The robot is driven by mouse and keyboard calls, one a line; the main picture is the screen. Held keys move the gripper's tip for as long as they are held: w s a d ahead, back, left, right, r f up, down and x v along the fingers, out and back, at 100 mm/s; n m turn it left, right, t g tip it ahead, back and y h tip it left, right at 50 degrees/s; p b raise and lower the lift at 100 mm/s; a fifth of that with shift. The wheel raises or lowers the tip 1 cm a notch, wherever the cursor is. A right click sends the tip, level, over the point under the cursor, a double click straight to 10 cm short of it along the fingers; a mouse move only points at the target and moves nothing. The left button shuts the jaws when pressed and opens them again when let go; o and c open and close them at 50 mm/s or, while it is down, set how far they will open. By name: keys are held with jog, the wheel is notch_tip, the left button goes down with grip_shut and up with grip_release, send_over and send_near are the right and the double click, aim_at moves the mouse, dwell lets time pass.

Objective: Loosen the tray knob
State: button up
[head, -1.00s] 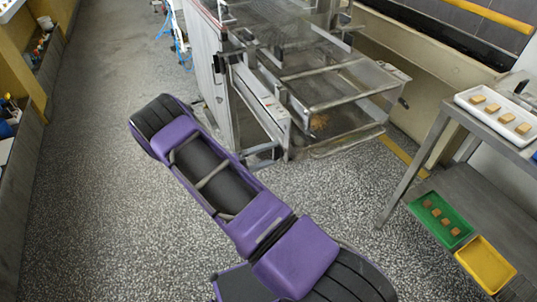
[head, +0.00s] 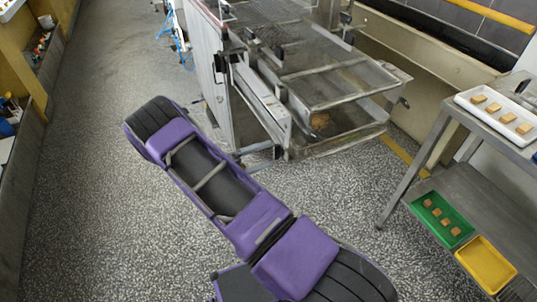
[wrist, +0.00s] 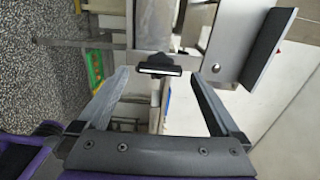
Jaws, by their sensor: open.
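In the wrist view my gripper (wrist: 159,76) is open, its two grey fingers spread apart and empty. A black T-shaped knob (wrist: 160,71) with a pale edge shows between and just beyond the fingertips, on a narrow stem. I see no contact between it and the fingers. In the head view the metal machine with its mesh tray (head: 340,85) stands at the upper centre, a lower pan (head: 345,138) under it. My gripper and the knob cannot be made out there; my purple arm reaches up to the left, beside the machine.
A steel table (head: 440,125) at the right carries a white tray (head: 500,117) of biscuits. A green tray (head: 437,225) with several pieces and a yellow tray (head: 487,262) are on its lower shelf. A grey plate (wrist: 262,45) stands close at the wrist view's right. Floor is clear at left.

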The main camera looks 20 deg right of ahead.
jog(key=a, duration=1.5)
jog(key=shift+s+a+b, duration=0.2)
jog(key=shift+s+b, duration=0.1)
jog(key=shift+b, duration=0.1)
